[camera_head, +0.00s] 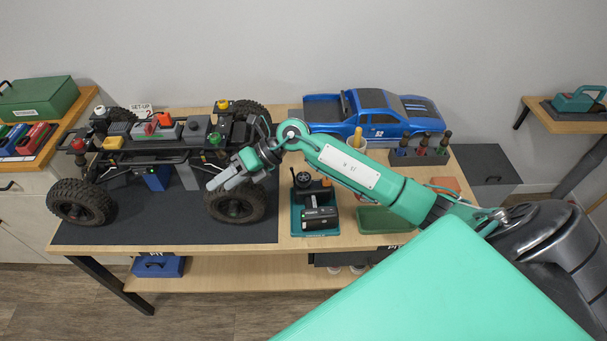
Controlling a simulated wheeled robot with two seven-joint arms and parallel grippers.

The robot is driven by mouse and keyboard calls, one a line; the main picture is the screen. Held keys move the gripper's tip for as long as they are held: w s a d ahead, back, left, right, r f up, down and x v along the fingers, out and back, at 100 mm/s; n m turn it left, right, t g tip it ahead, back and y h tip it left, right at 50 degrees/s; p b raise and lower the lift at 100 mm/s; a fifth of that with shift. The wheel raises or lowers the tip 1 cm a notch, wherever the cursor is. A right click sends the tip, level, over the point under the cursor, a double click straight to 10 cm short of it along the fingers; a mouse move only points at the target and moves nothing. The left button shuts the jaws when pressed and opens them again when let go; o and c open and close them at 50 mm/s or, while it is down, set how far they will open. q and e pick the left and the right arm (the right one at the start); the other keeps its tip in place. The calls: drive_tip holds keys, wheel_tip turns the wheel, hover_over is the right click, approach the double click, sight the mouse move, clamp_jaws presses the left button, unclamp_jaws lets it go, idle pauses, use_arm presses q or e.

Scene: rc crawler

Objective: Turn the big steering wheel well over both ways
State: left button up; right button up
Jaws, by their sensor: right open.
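The black radio transmitter (319,217) stands on a teal tray (298,228) on the workbench, with a round dark wheel (302,180) at its upper part. My right arm comes in from the right and passes above and behind the transmitter. My right gripper (216,182) is open, left of the transmitter, over the near right tyre (236,207) of the crawler chassis (158,135). It covers part of that tyre; I cannot tell whether it touches it. The transmitter wheel is clear of the gripper. My left gripper is not in view.
A blue truck body (372,115) lies at the back right. A bottle rack (420,155) and a green tray (385,220) are by my right arm. A dark mat (140,232) lies under the chassis. A green toolbox (38,99) stands on the left side table.

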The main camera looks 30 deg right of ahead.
drive_tip(key=w+d+f+n+g+h, duration=0.1)
drive_tip(key=w+d+f+g+h, duration=0.1)
drive_tip(key=d+h, duration=0.75)
drive_tip(key=m+g+h, duration=0.1)
drive_tip(key=h, duration=0.1)
approach(304, 177)
drive_tip(key=f+p, duration=0.2)
drive_tip(key=f, duration=0.2)
drive_tip(key=f+p, duration=0.1)
drive_tip(key=f, duration=0.3)
drive_tip(key=shift+a+p, duration=0.25)
drive_tip(key=shift+p, duration=0.15)
drive_tip(key=shift+f, duration=0.55)
drive_tip(key=c, duration=1)
